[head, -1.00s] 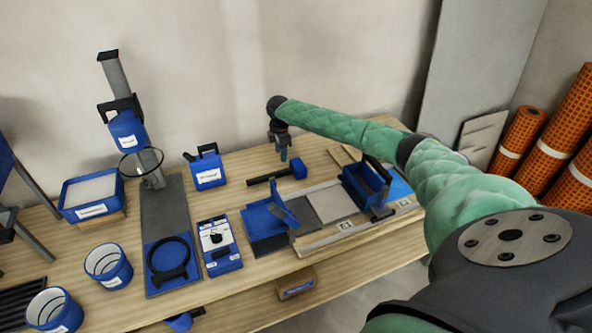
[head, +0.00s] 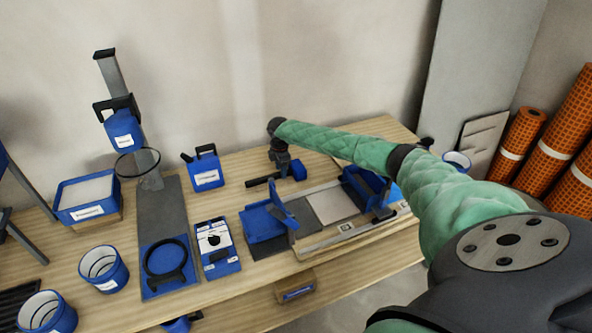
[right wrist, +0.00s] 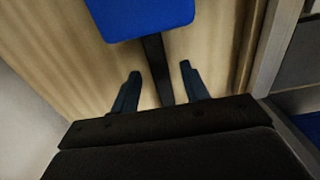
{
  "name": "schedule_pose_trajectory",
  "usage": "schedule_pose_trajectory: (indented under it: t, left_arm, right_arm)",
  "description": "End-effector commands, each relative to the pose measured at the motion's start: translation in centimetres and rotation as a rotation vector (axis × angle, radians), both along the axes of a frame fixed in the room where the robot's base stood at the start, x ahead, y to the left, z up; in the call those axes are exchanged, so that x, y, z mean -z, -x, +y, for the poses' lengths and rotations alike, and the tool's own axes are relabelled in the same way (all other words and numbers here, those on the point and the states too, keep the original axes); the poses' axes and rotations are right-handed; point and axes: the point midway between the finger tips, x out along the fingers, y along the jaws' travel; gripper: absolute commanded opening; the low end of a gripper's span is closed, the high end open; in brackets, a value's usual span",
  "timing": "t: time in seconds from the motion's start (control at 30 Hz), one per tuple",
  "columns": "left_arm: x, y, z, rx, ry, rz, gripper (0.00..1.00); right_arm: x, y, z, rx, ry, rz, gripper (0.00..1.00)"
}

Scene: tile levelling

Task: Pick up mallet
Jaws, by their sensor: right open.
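The mallet, with a blue head (head: 299,171) and a black handle (head: 260,182), lies on the wooden workbench near the wall. My right gripper (head: 282,170) is over the mallet, pointing down, and hides part of the handle. In the right wrist view, the blue head (right wrist: 142,14) is at the top and the black handle (right wrist: 158,68) runs down between the two fingers. The right gripper (right wrist: 160,76) is open there, with a gap on each side of the handle. The handle's far end is hidden by the gripper body. My left gripper is out of view.
A tile cutting station with a grey tile (head: 332,206) and blue blocks lies in front of the mallet. A blue jug (head: 206,169) stands to the left. Blue buckets (head: 103,268) and a blue tray (head: 88,198) are farther left. Orange rolls (head: 520,142) stand at the right.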

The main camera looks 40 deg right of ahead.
Motion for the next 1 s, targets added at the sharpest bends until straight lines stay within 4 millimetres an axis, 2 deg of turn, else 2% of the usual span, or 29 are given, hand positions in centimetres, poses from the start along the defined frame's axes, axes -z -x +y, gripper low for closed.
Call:
schedule_pose_trajectory:
  t: [0.03,0.2,0.47,0.7,1.0]
  left_arm:
    - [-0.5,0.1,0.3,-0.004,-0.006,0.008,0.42]
    - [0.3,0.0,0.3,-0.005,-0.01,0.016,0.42]
    - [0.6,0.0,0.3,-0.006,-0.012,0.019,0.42]
    - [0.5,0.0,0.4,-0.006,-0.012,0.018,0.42]
    - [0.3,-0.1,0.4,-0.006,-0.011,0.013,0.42]
  right_arm:
    - [0.5,0.0,0.0,0.001,0.001,0.002,0.45]
    - [2.1,0.0,-0.1,0.001,0.001,0.001,0.45]
    - [2.4,0.0,-0.1,0.001,0.0,0.0,0.45]
    - [2.4,0.0,-0.1,0.001,0.0,0.0,0.0]
    - [2.2,-0.1,-0.1,0.001,0.0,-0.001,0.0]
